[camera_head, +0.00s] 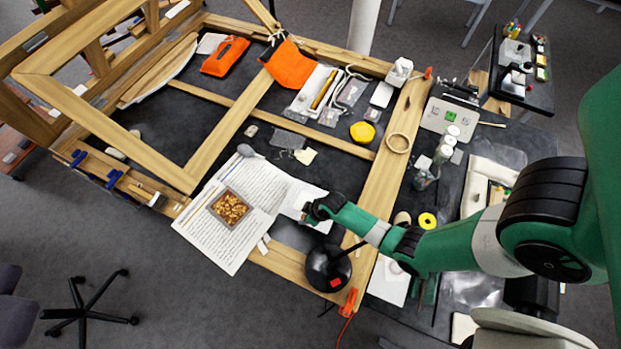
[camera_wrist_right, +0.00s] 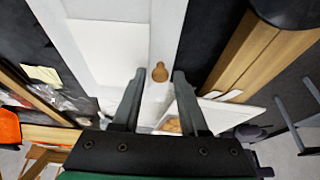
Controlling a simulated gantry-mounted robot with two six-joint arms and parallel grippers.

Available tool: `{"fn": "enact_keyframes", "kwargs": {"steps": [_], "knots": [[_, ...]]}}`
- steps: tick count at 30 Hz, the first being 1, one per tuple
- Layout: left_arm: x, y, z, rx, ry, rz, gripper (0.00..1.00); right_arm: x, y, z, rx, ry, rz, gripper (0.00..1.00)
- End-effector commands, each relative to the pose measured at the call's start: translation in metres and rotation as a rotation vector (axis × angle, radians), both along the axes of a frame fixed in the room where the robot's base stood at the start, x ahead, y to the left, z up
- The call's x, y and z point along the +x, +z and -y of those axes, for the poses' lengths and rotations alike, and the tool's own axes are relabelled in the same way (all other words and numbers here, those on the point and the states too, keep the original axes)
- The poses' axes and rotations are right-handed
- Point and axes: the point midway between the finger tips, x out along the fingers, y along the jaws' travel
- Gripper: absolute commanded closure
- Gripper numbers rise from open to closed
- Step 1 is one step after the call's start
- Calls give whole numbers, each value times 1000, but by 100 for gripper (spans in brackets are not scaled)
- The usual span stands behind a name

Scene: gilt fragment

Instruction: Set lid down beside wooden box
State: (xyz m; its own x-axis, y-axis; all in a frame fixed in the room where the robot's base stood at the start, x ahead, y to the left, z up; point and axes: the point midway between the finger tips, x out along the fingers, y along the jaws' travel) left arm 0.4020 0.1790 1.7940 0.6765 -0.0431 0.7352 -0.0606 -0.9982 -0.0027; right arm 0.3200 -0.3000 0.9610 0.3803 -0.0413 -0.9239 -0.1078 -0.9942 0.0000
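The wooden box (camera_head: 230,207) stands open on the printed sheets in the head view, with gold-brown fragments inside. Part of the fragments shows between my fingers in the right wrist view (camera_wrist_right: 172,125). My right gripper (camera_head: 311,211) is to the right of the box, over a white, flat surface. In the right wrist view its two fingers (camera_wrist_right: 158,84) are apart, with a small tan wooden knob (camera_wrist_right: 160,72) near the gap between their tips. The knob appears against a pale surface; the lid's outline is unclear. My left gripper is not in view.
A black domed lamp base (camera_head: 326,268) stands close below my right gripper. The printed pages (camera_head: 213,246) lie around the box. A wooden ring (camera_head: 398,143), a yellow round item (camera_head: 362,132) and an orange pouch (camera_head: 290,66) lie farther back. Wooden frame bars surround the dark surface.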

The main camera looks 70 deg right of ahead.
Motion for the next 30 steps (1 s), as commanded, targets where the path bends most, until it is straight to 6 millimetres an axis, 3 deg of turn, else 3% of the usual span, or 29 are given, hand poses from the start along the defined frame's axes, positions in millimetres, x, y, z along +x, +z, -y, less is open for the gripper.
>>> {"fn": "enact_keyframes", "kwargs": {"steps": [1, 6, 7, 20, 30], "knots": [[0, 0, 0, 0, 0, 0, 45, 0, 0, 0, 0, 0, 0, 68], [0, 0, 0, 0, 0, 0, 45, 0, 0, 0, 0, 0, 0, 98], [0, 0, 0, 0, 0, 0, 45, 0, 0, 0, 0, 0, 0, 100], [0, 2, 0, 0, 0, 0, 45, 0, 2, 0, 0, 0, 0, 100], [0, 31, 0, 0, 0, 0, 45, 2, 33, -2, 0, 5, 1, 100]]}}
